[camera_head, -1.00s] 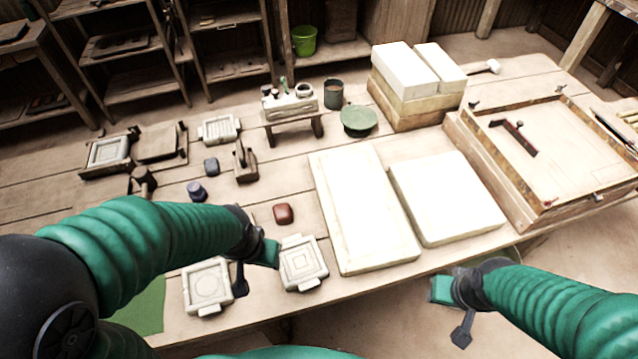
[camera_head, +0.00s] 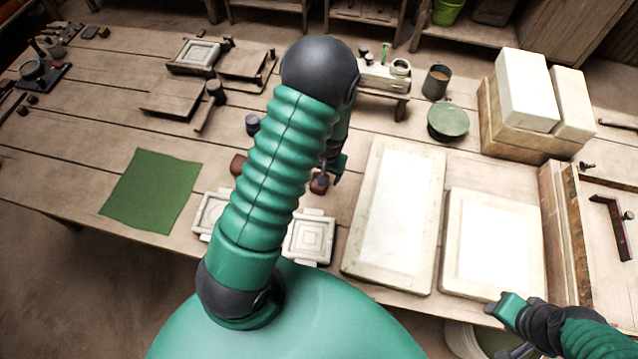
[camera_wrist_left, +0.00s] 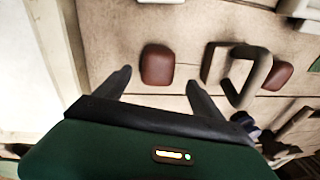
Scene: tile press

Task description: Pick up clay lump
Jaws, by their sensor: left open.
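One reddish-brown clay lump (camera_head: 319,183) lies on the wooden table, partly hidden by my left gripper (camera_head: 331,178) in the head view. In the left wrist view this lump (camera_wrist_left: 157,64) lies just beyond the gap between the two spread fingertips of my left gripper (camera_wrist_left: 160,80). The gripper is open, with nothing held. A second reddish-brown lump (camera_head: 238,165) shows left of my left arm; it also appears right in the wrist view (camera_wrist_left: 278,76). My right gripper (camera_head: 503,309) is at the table's front edge, apart from both lumps; its finger gap is unclear.
Two pale square moulds (camera_head: 310,238) sit nearer the front edge, one partly behind my arm. Two large white slabs (camera_head: 398,215) lie to the right. A grey looped tool (camera_wrist_left: 238,76) stands beside the right finger in the wrist view. A green cloth (camera_head: 150,190) lies left.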

